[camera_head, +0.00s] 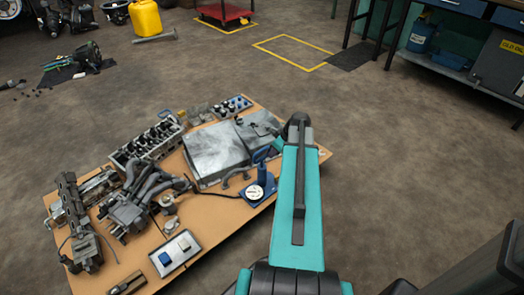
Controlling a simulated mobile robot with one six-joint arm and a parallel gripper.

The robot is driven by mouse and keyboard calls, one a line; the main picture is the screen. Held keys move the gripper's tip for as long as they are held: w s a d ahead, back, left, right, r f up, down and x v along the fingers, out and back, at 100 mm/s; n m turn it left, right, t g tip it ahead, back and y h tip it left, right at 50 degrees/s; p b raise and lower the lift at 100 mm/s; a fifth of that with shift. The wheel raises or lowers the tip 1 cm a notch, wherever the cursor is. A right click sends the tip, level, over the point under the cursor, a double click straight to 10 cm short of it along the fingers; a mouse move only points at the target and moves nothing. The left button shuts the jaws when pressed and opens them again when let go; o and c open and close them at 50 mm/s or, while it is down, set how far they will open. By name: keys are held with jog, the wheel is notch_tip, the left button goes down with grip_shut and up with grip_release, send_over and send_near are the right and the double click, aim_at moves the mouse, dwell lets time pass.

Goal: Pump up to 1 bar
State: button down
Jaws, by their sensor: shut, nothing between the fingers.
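A small blue hand pump (263,176) stands on the wooden board, just left of my teal arm. Its blue handle is at the top. A round white gauge (255,192) sits at its foot on a blue base; the reading is too small to make out. A dark hose runs left from the pump toward the engine parts. My arm reaches up the picture past the pump's right side and ends in a dark joint above the board's right part. My gripper's fingers are hidden by the arm, and I cannot see any contact with the pump.
The wooden board (222,218) also bears metal boxes (215,150), a cylinder head (150,143), manifold pipes (140,195) and a two-button switch plate (175,252). A yellow canister (146,18) and red trolley (223,12) stand behind. A workbench (460,75) is at upper right. Floor between is open.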

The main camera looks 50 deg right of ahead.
jog(key=p+v, duration=0.2)
jog(key=v, duration=0.9)
jog(key=shift+r, duration=0.35)
jog(key=shift+s+a+f, duration=0.1)
dwell(1.3)
jog(key=w+a+f+m+g+y, duration=0.1)
jog(key=w+a+f+g, duration=0.1)
jog(key=a+f, duration=0.95)
jog(key=w+a+f+g+y, duration=0.1)
jog(key=w+a+f+g, duration=0.15)
jog(key=a+f, duration=0.9)
jog(key=s+a+f+g+h, duration=0.1)
jog(key=s+a+f+g, duration=0.1)
jog(key=s+a+f, duration=0.3)
jog(key=s+a+f+g+h, duration=0.1)
jog(key=s+a+f+g, duration=0.2)
jog(key=s+a, duration=1.1)
jog(key=a+f, duration=0.2)
jog(key=a, duration=0.4)
jog(key=shift+f+h, duration=0.3)
jog(key=shift+f, duration=0.1)
jog(key=shift+a+g, duration=0.25)
